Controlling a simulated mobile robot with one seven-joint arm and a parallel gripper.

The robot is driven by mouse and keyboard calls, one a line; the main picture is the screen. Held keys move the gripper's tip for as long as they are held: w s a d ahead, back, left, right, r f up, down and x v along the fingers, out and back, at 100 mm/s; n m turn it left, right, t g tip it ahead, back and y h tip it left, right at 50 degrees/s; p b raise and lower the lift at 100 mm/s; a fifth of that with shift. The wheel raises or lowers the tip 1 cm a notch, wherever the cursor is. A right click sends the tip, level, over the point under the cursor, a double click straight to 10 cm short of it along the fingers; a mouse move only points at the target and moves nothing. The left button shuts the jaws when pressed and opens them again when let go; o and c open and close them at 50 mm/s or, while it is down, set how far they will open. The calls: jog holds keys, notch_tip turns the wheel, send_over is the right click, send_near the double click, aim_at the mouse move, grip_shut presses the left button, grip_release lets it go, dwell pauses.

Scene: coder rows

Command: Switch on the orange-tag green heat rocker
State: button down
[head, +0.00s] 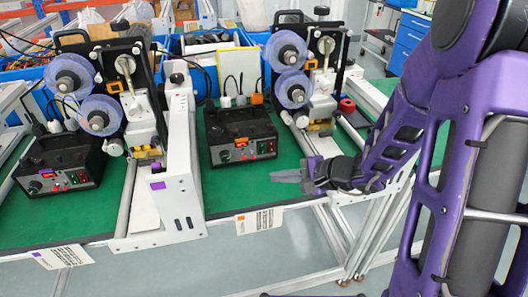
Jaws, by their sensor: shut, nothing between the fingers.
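A similar black box (60,160) with a purple mark stands at the left. White coder machines (180,160) with blue reels flank the boxes. Paper labels (259,221) hang on the bench's front edge. Green mat is clear before the orange-tag box.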

aim_at(262, 148)
jog(key=shift+w, duration=0.1)
jog(key=w, duration=0.2)
jog(key=w+a+f, duration=0.1)
jog(key=w, duration=0.1)
jog(key=w+a+p, duration=0.1)
jog(key=w, duration=0.1)
jog(key=shift+w+f, duration=0.15)
jog(key=shift+w, duration=0.15)
jog(key=shift+w+a, duration=0.2)
jog(key=shift+w, duration=0.6)
jog(key=shift+f, duration=0.1)
dwell(1.1)
jog(key=shift+w+a+b, duration=0.1)
jog(key=shift+w+b, duration=0.3)
jog(key=shift+b, duration=0.1)
jog(key=shift+w+a, duration=0.1)
jog(key=shift+w, duration=0.2)
dwell(0.4)
jog(key=shift+b, duration=0.3)
jog(key=shift+s+d+b, duration=0.2)
jog(key=shift+s+b, duration=0.2)
jog(key=shift+s, duration=0.35)
